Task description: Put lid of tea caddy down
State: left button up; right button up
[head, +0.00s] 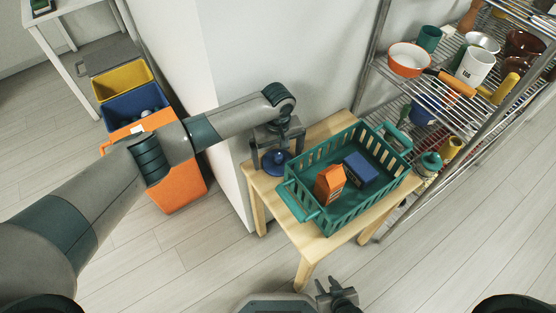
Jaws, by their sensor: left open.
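A dark blue round piece (277,161), which looks like the lid of the tea caddy, lies on the left end of the small wooden table (262,187). My left gripper (278,154) points down over it, with its fingers open on either side. I cannot tell whether a finger touches it.
A green basket (328,217) holding an orange carton (329,185) and a blue box (360,168) fills most of the table. A wire shelf (405,85) with dishes is at right. A white wall stands behind. Coloured bins (125,80) are at left.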

aim_at(275, 155)
jog(key=shift+w+r, duration=0.1)
jog(key=shift+w, duration=0.2)
pick_arm(q)
jog(key=c, duration=1.3)
jog(key=shift+r, duration=0.55)
jog(key=shift+s+a+r, duration=0.15)
jog(key=shift+a+r, duration=0.1)
jog(key=shift+r, duration=0.35)
jog(key=shift+s+a+r, duration=0.1)
jog(key=shift+a+r, duration=0.1)
jog(key=shift+r, duration=0.4)
jog(key=s+a, duration=0.3)
jog(key=a, duration=0.1)
jog(key=s+a+b, duration=0.1)
jog(key=s+a, duration=0.2)
jog(key=a, duration=0.2)
jog(key=s+a, duration=0.3)
jog(key=a, duration=0.2)
jog(key=shift+s+b, duration=0.3)
jog(key=shift+s, duration=0.05)
pick_arm(e)
jog(key=shift+s+d+f+g+h, duration=0.3)
jog(key=shift+s+d+f+g, duration=0.35)
jog(key=shift+d+f, duration=0.15)
